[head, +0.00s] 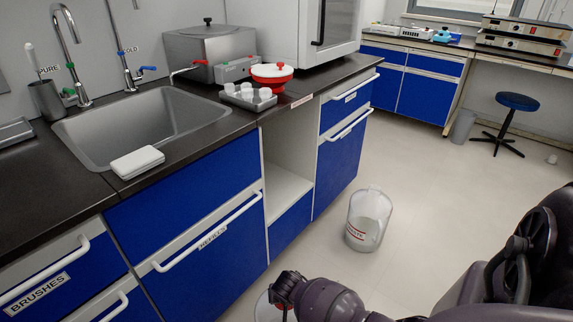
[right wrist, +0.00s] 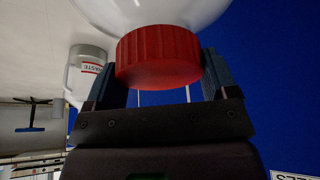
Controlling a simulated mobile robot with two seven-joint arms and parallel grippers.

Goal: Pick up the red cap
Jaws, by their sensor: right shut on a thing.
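The red ribbed cap (right wrist: 158,57) is between the two fingers of my right gripper (right wrist: 158,75) in the right wrist view, and the gripper is shut on it. A clear, rounded bottle (right wrist: 150,12) is directly beyond the cap, against its far face. I cannot tell whether the cap is still screwed to it. In the head view my right arm reaches in at the bottom; its fingers and the cap are hidden there. A pale rounded edge with a little red (head: 264,308) shows beside the wrist. My left gripper is not in view.
A clear waste jug (head: 369,219) stands on the floor by the blue cabinets (head: 215,222). The counter holds a sink (head: 145,123), a white box (head: 137,162), a tray of small white containers (head: 248,97) and a red-and-white pot (head: 272,76). The floor to the right is mostly clear.

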